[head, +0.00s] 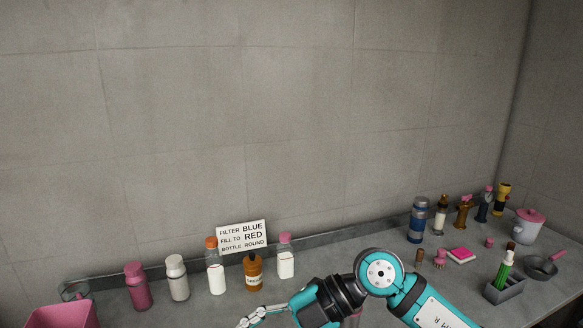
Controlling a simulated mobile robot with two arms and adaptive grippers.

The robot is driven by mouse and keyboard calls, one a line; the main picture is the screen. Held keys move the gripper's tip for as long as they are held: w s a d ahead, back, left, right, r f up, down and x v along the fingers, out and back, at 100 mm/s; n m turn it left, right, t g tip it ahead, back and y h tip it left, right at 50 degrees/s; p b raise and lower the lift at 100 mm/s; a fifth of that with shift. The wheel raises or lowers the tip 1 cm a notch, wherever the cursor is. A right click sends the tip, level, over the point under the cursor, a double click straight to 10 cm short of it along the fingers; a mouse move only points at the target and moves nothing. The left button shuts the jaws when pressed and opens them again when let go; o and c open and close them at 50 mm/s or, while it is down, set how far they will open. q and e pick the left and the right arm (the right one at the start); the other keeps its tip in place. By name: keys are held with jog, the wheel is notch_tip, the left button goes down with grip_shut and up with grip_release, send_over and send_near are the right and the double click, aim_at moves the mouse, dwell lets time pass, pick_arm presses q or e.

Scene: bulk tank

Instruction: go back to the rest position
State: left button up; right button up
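My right arm (432,300) comes in from the lower right and bends left over the counter. Its gripper (250,318) is at the bottom edge of the head view, in front of the brown bottle (254,274). Only part of the gripper shows, and I cannot tell whether its fingers are open or shut. I see nothing held in the part that shows. My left arm and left gripper are not in view.
Several bottles stand along the wall at left around a sign (243,237) reading "FILTER BLUE, FILL TO RED, BOTTLE ROUND". A pink bin (62,316) is at lower left. At right are a blue-banded bottle (418,220), grey holder (504,289), pan (540,268) and pink-lidded pot (527,230).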

jog(key=s+a+r+m+t+y, duration=0.1)
jog(key=a+r+y, duration=0.2)
jog(key=r+y, duration=0.55)
jog(key=w+d+r+m+t+y, duration=0.2)
jog(key=w+d+r+m+t, duration=0.3)
jog(key=m+t, duration=0.65)
jog(key=w+d+f+m+t+h, duration=0.2)
jog(key=d+f+m+t+h, duration=0.2)
jog(key=d+f+m+h, duration=0.5)
jog(key=w+d+f+m+t+h, duration=0.3)
jog(key=d+f+m+t+h, duration=0.3)
jog(key=d+f+h, duration=0.4)
jog(key=s+d+f+m+g+h, duration=0.2)
jog(key=s+d+f+g+h, duration=0.2)
jog(key=s+f+g, duration=1.15)
jog(key=s+f, duration=0.6)
jog(key=s, duration=0.4)
notch_tip(320, 180, down, 24)
jog(key=s+n+g, duration=0.1)
jog(key=g, duration=0.1)
jog(key=s+d+f, duration=0.2)
jog(key=s+f, duration=0.6)
jog(key=f, duration=0.1)
jog(key=s+d+f+g, duration=0.1)
jog(key=s+f, duration=0.8)
jog(key=shift+s+d+y, duration=0.2)
jog(key=shift+d+y, duration=0.15)
jog(key=shift+d, duration=0.05)
